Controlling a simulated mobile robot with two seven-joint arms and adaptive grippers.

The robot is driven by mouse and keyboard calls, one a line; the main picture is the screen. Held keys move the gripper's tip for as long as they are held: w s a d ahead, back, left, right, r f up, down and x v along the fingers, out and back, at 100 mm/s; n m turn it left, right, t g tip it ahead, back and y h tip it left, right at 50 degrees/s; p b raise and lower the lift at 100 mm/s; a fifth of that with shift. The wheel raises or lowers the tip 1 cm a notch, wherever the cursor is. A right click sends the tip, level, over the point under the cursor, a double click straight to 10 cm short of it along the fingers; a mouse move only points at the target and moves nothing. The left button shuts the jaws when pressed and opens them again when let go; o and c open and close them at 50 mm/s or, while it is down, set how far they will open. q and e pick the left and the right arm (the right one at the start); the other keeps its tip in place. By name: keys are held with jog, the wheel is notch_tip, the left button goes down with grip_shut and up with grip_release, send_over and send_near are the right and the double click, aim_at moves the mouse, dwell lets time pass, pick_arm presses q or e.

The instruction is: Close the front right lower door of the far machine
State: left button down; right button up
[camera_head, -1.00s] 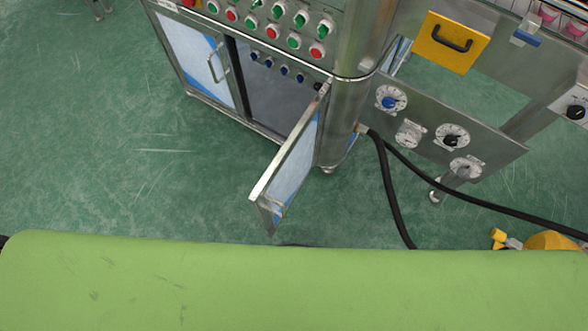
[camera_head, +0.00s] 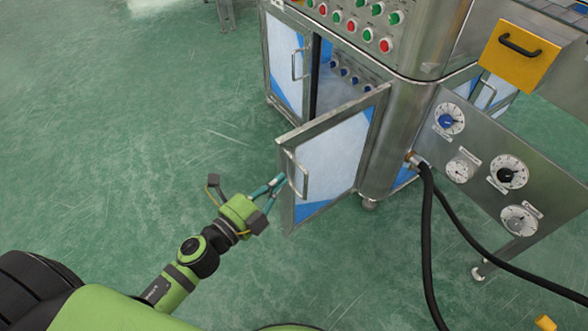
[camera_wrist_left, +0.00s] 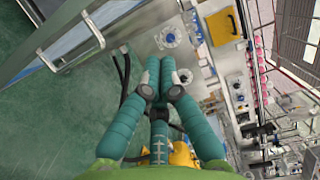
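The front right lower door (camera_head: 332,158) of the far machine stands swung open towards me in the head view, a framed panel with a vertical bar handle (camera_head: 292,172) near its free edge. The door and its handle (camera_wrist_left: 94,28) also show at the upper left of the left wrist view. My left gripper (camera_head: 285,197), with teal fingers, is just beside the handle at the door's free edge; contact cannot be told. My right gripper is out of view.
The machine's left lower door (camera_head: 286,68) is shut. To the right are a panel with dials (camera_head: 480,160), a yellow drawer (camera_head: 518,55) and black hoses (camera_head: 427,240) running to the floor. Green floor (camera_head: 150,130) is clear on the left.

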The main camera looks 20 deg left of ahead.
aim_at(294, 145)
pick_arm(q)
jog(key=shift+w+d+p, duration=0.1)
jog(key=shift+w+p, duration=0.35)
jog(key=shift+w, duration=5.5)
